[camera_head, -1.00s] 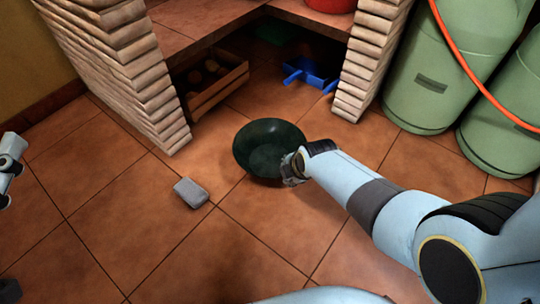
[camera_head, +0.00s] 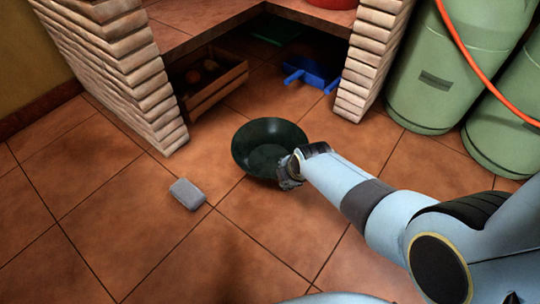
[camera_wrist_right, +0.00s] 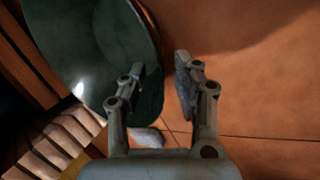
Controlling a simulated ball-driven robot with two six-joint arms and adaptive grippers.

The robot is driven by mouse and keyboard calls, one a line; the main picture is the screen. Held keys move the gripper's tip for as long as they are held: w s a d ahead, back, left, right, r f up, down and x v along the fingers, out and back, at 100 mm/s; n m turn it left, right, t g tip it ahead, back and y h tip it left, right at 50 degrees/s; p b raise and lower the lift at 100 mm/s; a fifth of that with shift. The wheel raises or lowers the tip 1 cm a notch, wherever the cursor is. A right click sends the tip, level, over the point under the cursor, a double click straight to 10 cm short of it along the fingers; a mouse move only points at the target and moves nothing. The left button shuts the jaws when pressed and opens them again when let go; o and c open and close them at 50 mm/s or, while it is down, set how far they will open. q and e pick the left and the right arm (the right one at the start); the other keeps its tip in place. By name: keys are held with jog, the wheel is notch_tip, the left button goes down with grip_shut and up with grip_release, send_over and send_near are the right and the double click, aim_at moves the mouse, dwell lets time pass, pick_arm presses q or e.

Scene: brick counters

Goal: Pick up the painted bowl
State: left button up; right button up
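The painted bowl (camera_head: 262,138) is dark green and is in the middle of the head view, in front of the brick counter's opening. It fills the upper left of the right wrist view (camera_wrist_right: 85,45). My right gripper (camera_head: 287,172) is at the bowl's near right edge. In the wrist view the right gripper (camera_wrist_right: 160,82) has its fingers apart. One finger overlaps the bowl's inside and the other is beyond its rim, with a gap between the rim and that finger. Whether either finger touches the bowl is unclear. My left gripper is out of view.
A grey block (camera_head: 187,194) lies on the tiled floor left of the bowl. A wooden crate (camera_head: 218,87) and a blue object (camera_head: 313,75) are under the brick counter (camera_head: 135,85). Green gas cylinders (camera_head: 435,70) stand at the right. The floor at front left is clear.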

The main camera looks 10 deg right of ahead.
grip_shut()
dwell(0.4)
jog(key=shift+r, duration=0.1)
